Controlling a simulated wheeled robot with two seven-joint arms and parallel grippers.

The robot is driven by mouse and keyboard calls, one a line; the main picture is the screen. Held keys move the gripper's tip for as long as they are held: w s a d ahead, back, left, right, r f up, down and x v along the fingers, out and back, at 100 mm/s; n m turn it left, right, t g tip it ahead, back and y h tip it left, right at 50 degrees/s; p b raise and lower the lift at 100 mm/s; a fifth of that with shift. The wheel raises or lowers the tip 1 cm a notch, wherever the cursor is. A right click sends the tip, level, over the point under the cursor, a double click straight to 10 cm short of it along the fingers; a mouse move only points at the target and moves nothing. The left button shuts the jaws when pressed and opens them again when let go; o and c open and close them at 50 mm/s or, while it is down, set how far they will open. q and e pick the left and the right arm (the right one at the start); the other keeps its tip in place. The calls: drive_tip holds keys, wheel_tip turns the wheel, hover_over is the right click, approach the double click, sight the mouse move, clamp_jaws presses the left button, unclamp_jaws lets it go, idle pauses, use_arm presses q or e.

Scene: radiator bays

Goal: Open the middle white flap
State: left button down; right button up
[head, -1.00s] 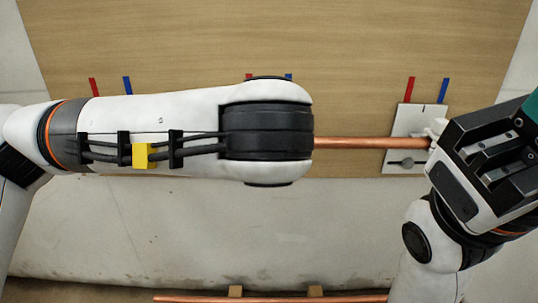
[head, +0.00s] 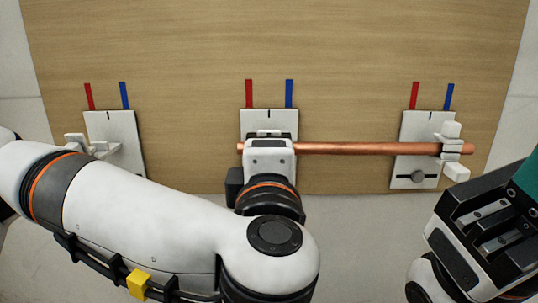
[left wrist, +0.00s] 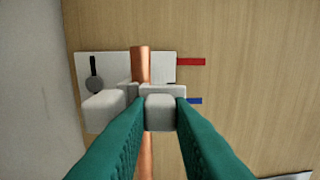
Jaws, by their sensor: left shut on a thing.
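The middle white plate (head: 255,120) is on the wooden board, with a copper pipe (head: 340,148) crossing it. It also shows in the left wrist view (left wrist: 100,62) with a grey knob (left wrist: 95,80). My left gripper (left wrist: 160,115) has its green fingers shut on the middle white flap (left wrist: 160,112), a block beside the pipe. A second white block (left wrist: 103,110) sits on the pipe's other side. In the head view my left wrist hides the flap and fingertips. My right gripper (head: 520,190) is at the right edge, apart from the pipe; its fingertips are out of frame.
The left plate (head: 110,125) has an empty white bracket (head: 90,145). Red and blue strips stand above each plate. The wooden board (head: 350,60) is clear above them.

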idle(0.4)
use_arm(q)
drive_tip(key=c, duration=1.3)
unclamp_jaws()
